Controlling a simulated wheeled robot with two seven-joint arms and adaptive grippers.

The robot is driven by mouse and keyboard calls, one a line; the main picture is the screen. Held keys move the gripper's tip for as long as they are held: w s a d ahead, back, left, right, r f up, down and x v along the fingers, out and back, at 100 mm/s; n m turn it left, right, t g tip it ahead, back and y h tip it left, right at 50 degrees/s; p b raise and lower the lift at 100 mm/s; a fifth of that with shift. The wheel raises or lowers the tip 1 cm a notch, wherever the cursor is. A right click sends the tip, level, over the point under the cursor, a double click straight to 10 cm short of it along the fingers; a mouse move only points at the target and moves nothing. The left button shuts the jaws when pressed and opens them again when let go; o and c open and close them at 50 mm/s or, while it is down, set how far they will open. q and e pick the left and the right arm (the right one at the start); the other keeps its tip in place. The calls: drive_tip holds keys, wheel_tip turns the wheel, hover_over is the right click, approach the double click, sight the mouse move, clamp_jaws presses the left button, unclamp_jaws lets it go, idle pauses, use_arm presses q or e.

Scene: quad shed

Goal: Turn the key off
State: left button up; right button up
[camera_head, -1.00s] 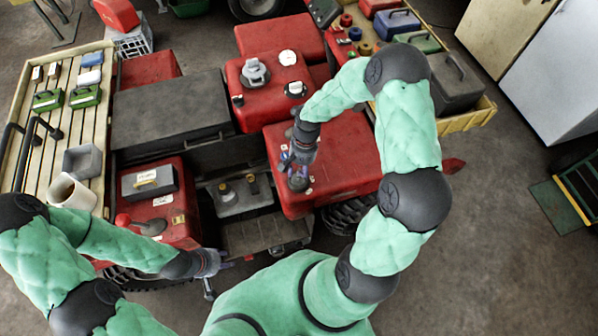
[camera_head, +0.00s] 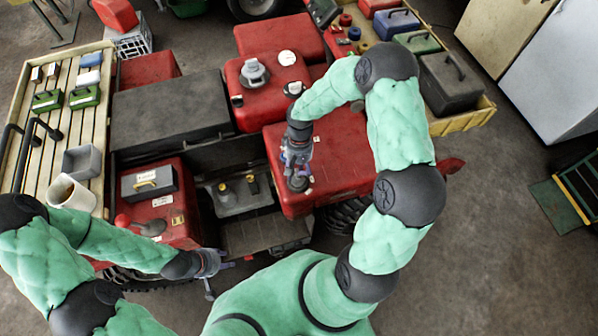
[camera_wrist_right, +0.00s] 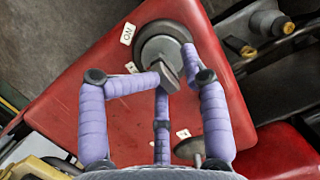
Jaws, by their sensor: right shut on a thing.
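The grey key (camera_wrist_right: 168,76) stands in a round dark grey switch (camera_wrist_right: 163,42) on a flat red panel in the right wrist view. A white ON label (camera_wrist_right: 127,34) is beside the switch, and smaller white labels lie around it. My right gripper (camera_wrist_right: 172,72) is over the switch, its purple fingers closed around the key. In the head view the right gripper (camera_head: 297,165) points down at the switch (camera_head: 298,184) on the red quad panel (camera_head: 340,165) and partly hides it. My left gripper (camera_head: 215,265) is low at the left, away from the key; its fingers are too small to judge.
A second dark knob (camera_wrist_right: 195,145) is on the panel near the gripper's base. The slatted wooden rack (camera_head: 50,120) at left holds boxes and a mug. A tray with yellowish sides (camera_head: 470,118) at right holds toolboxes. The floor at right is mostly clear.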

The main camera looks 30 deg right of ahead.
drive_tip(key=shift+w, duration=0.1)
drive_tip(key=shift+r+p, duration=0.95)
drive_tip(key=shift+r, duration=0.25)
drive_tip(key=shift+r+p, duration=1.85)
drive_tip(key=shift+r, duration=0.95)
drive_tip(key=shift+f, duration=0.1)
